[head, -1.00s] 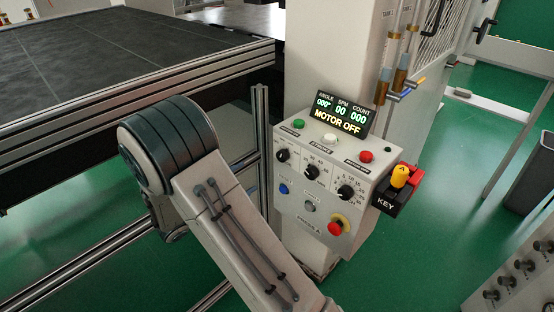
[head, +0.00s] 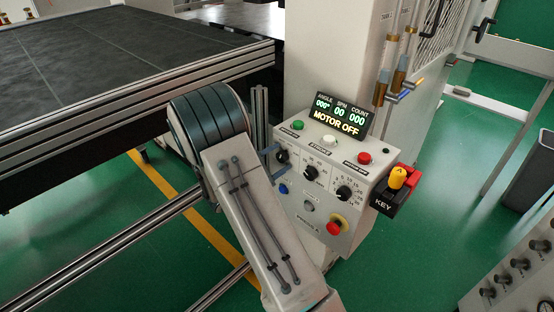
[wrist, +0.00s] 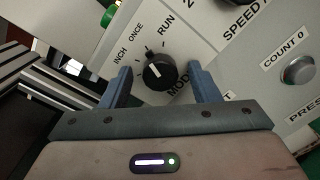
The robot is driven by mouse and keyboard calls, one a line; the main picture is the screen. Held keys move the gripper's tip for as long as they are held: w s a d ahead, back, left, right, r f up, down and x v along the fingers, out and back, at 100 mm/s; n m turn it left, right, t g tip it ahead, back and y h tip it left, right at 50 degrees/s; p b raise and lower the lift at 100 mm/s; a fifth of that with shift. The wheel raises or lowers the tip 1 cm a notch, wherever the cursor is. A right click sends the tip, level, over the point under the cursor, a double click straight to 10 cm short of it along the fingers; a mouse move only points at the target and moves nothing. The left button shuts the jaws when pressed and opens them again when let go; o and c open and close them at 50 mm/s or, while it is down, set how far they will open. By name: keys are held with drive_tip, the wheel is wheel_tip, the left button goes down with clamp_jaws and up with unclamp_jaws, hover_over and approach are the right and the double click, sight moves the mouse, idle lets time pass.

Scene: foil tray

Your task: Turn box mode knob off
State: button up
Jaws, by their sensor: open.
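The control box (head: 322,205) stands on the front of a white column. Its mode knob (head: 282,156) is the leftmost of three black knobs. In the wrist view the mode knob (wrist: 160,74) is black with a white pointer mark, with INCH, ONCE and RUN printed around it. No OFF label is readable. My gripper (wrist: 160,72) is open, with one blue-grey finger on each side of the knob and visible gaps to it. In the head view my arm hides most of the gripper.
Two more black knobs (head: 311,173) (head: 344,193) sit to the right. The display (head: 338,118) reads MOTOR OFF. A black-topped table (head: 110,60) stands left.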

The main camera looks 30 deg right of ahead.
drive_tip(key=c, duration=1)
drive_tip(key=shift+n, duration=0.4)
drive_tip(key=n+p, duration=0.1)
drive_tip(key=n, duration=0.2)
drive_tip(key=shift+n+p, duration=0.3)
drive_tip(key=shift+p, duration=0.05)
drive_tip(key=n+p, duration=0.2)
drive_tip(key=n, duration=0.1)
drive_tip(key=shift+r+n, duration=0.1)
drive_tip(key=shift+n, duration=0.3)
drive_tip(key=n+p, duration=0.3)
drive_tip(key=n, duration=0.1)
drive_tip(key=shift+n+t, duration=0.3)
drive_tip(key=shift+t, duration=0.1)
drive_tip(key=shift+n+p, duration=1.1)
drive_tip(key=shift+n, duration=0.7)
